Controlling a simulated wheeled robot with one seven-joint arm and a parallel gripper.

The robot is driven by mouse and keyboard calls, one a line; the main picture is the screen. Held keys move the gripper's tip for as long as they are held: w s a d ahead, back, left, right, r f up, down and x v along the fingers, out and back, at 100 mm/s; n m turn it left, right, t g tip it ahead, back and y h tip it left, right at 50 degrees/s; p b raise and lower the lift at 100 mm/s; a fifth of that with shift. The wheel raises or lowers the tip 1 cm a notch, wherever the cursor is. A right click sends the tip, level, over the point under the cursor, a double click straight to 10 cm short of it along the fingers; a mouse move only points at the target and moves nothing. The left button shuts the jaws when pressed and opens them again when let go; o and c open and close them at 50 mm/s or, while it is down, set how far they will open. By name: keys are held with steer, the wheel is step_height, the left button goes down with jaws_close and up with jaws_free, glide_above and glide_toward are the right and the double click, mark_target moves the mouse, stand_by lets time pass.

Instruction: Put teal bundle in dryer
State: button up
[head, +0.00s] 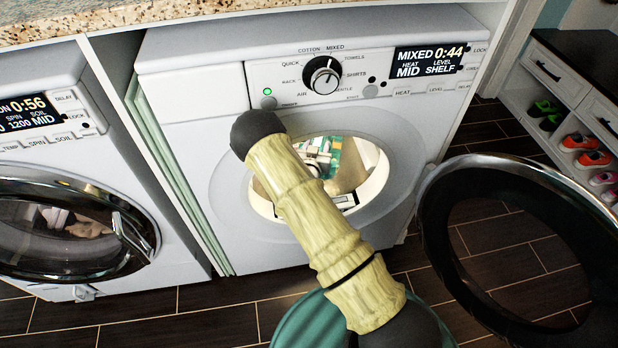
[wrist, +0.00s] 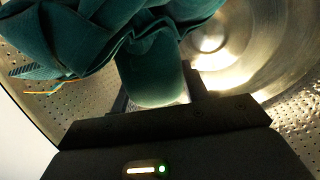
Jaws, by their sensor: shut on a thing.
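The dryer (head: 175,125) is a white front loader with its round dark door (head: 436,240) swung open to the right. My arm reaches through the opening, and my gripper (wrist: 155,88) is inside the drum (wrist: 285,45). It is shut on the teal bundle (wrist: 60,40), a folded cloth with a few coloured strands at its left edge. A small part of the bundle (head: 334,148) shows through the opening in the head view. The bundle hangs ahead of the jaws with perforated metal around it; whether it touches the drum I cannot tell.
A second front loader (head: 60,95) on the left has its door closed on pale laundry. A speckled counter (head: 90,20) runs above. A shoe shelf (head: 570,85) stands at the right. The open door's ring stands right of my arm, over dark tile floor (head: 150,312).

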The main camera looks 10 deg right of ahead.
step_height(320, 180, down, 6)
steer(key=shift+r+b, duration=0.25)
steer(key=shift+b, duration=0.4)
steer(key=shift+f, duration=0.1)
steer(key=shift+f+b, duration=0.55)
steer(key=shift+f, duration=1.25)
steer(key=shift+f, duration=0.15)
steer(key=o, duration=1.4)
